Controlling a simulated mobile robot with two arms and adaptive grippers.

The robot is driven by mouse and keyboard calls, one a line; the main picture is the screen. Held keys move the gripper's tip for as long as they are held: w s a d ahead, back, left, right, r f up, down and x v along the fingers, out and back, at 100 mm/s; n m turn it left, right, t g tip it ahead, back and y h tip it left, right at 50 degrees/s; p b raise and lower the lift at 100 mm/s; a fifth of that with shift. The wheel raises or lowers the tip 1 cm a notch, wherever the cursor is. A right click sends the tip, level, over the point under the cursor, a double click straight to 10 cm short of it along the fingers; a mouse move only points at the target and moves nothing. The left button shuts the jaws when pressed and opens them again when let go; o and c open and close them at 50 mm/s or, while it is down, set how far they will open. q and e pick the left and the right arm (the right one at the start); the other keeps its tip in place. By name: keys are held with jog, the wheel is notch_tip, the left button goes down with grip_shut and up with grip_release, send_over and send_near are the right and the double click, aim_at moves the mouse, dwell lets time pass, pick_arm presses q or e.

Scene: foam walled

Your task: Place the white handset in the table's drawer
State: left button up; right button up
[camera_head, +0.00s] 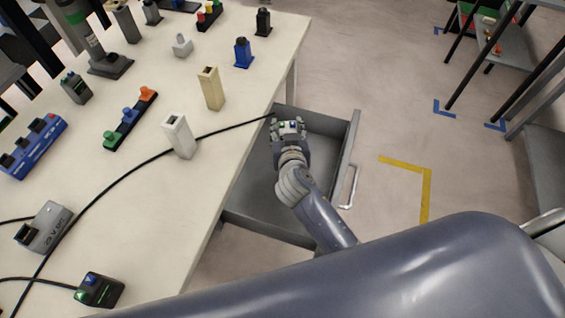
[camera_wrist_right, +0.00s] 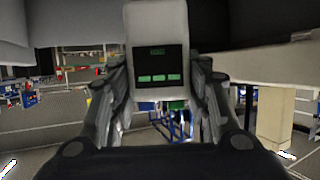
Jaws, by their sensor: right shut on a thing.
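The white handset (camera_wrist_right: 158,50) shows a dark screen with green marks in the right wrist view. My right gripper (camera_head: 289,130) is shut on it, with one finger on each side. In the head view only a small light part of the handset (camera_head: 291,124) shows between the fingers. The table's grey drawer (camera_head: 262,207) is pulled open, and its bare floor shows. My right gripper and the handset are over the drawer's far part, close to the table edge; their height above its floor is hard to tell. My left gripper is out of view.
The white table (camera_head: 150,215) carries a white holder (camera_head: 180,137), a beige holder (camera_head: 211,88), a blue holder (camera_head: 243,53) and several devices. A black cable (camera_head: 120,184) crosses the tabletop to near my right gripper. The drawer handle (camera_head: 349,188) faces right, toward open floor.

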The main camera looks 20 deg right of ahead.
notch_tip(320, 180, down, 5)
jog(key=shift+s+r+b, duration=0.15)
jog(key=shift+b, duration=0.15)
notch_tip(320, 180, down, 4)
jog(key=shift+r+b, duration=0.1)
jog(key=shift+b, duration=0.3)
jog(key=shift+f, duration=0.25)
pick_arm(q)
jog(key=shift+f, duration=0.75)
pick_arm(e)
jog(key=shift+f+b, duration=0.25)
jog(key=shift+b, duration=0.05)
jog(key=o, duration=1.1)
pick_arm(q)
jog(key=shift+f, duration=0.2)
pick_arm(e)
jog(key=shift+o, duration=0.2)
jog(key=shift+r, duration=0.1)
